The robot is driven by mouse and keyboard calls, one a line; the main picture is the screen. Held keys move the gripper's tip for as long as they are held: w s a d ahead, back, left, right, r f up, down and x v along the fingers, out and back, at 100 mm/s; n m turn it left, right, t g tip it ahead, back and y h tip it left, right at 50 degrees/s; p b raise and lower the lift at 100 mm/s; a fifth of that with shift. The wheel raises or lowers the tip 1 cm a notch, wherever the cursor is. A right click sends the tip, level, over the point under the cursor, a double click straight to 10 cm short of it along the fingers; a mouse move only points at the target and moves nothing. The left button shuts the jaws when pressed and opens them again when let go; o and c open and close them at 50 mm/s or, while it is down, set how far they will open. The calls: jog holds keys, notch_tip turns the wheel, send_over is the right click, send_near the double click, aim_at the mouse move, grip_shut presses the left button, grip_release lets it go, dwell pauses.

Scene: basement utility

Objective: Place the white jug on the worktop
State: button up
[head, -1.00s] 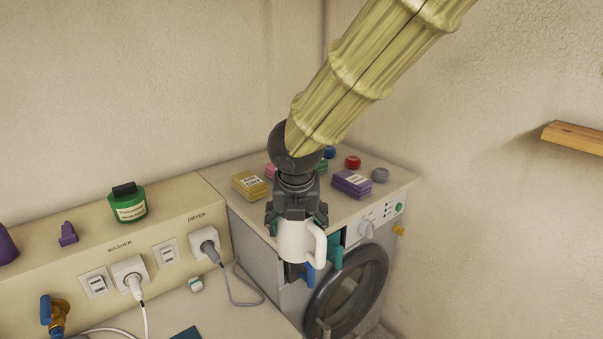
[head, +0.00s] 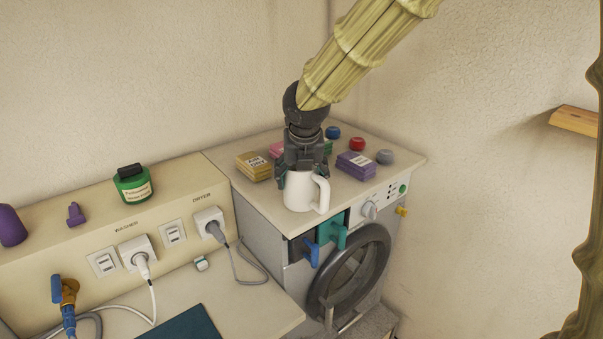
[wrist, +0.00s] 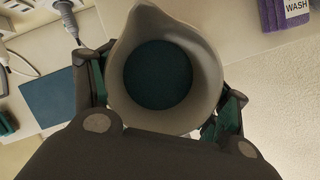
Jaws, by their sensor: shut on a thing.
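The white jug (head: 299,191) hangs below my gripper (head: 302,172) in the head view, upright, its handle to the right. In the wrist view the jug (wrist: 207,75) is seen from above, with its spout at the upper left and a dark teal round area inside. The jaws (wrist: 165,92) are closed around its sides. In the head view the jug is at the front part of the pale top (head: 345,195) of a front-loading machine; I cannot tell whether it touches. A lower pale worktop (head: 265,303) lies at the front left.
Yellow boxes (head: 254,167), purple boxes (head: 355,165) and red (head: 357,144) and grey (head: 385,157) round items stand near the jug. A socket ledge (head: 95,240) with plugs and cables runs left. A dark blue mat (head: 187,326) lies on the lower worktop.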

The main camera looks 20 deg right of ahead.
jog(key=w+f+p, duration=0.1)
jog(key=w, duration=0.1)
jog(key=w+d+f+p, duration=0.2)
jog(key=w, duration=0.1)
jog(key=shift+w+d, duration=0.1)
jog(key=shift+w, duration=0.2)
jog(key=shift+w+f, duration=0.1)
jog(key=shift+f, duration=0.4)
jog(key=shift+f, duration=0.1)
jog(key=o, duration=1.3)
jog(key=b+v, duration=0.2)
jog(key=v, duration=1)
